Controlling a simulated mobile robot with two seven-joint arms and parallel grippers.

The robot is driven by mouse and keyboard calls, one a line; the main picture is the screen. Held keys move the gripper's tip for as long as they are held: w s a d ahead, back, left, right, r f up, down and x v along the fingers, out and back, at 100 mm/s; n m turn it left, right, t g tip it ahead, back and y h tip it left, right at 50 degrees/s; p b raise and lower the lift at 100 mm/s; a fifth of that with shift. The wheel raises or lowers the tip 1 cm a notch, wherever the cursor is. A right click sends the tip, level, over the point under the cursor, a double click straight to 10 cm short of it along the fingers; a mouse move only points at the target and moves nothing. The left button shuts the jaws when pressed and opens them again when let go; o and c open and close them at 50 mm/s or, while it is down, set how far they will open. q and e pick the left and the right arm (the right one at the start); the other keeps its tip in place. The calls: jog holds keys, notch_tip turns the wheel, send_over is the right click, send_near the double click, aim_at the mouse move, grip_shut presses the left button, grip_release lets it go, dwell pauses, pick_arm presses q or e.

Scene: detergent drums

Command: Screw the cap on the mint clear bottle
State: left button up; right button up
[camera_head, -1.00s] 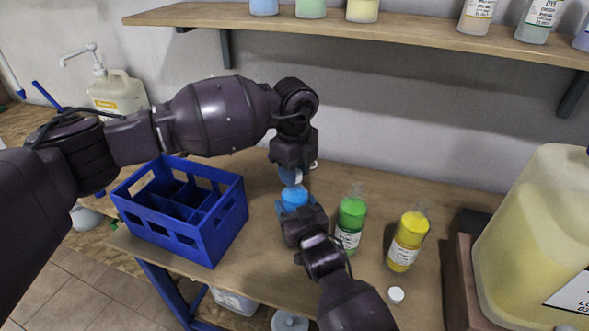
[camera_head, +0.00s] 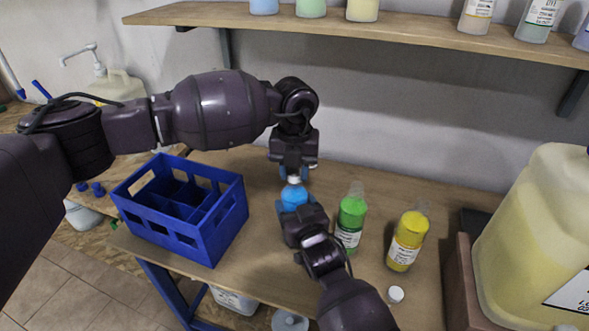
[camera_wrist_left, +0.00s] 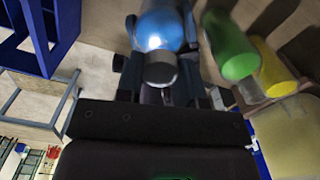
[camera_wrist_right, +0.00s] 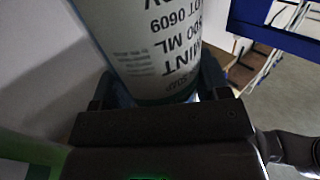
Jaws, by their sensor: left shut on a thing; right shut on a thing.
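The mint bottle (camera_head: 294,196) stands upright with blue contents; its white label (camera_wrist_right: 165,45) reads MINT in the right wrist view. My right gripper (camera_head: 297,212) is shut around its body from the front. My left gripper (camera_head: 294,174) points down from above, shut on the white cap (camera_head: 294,181) at the top of the bottle. In the left wrist view the cap (camera_wrist_left: 160,68) is in line with the blue bottle (camera_wrist_left: 162,28), at its neck end. The fingers hide part of the cap, so I cannot tell whether its thread is engaged.
A green bottle (camera_head: 351,220) and a yellow bottle (camera_head: 407,240) stand to the right. A loose white cap (camera_head: 396,295) lies near the front edge. A blue crate (camera_head: 225,225) stands left, a large yellow jug (camera_head: 535,235) right. A shelf (camera_head: 400,31) runs above.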

pick_arm(q)
jog(key=m, duration=0.5)
jog(key=shift+m, duration=0.4)
jog(key=m, duration=1.7)
jog(key=shift+f+m, duration=0.1)
jog(key=shift+m, duration=0.2)
jog(key=o, duration=1.1)
notch_tip(320, 180, up, 12)
jog(key=shift+r, duration=0.1)
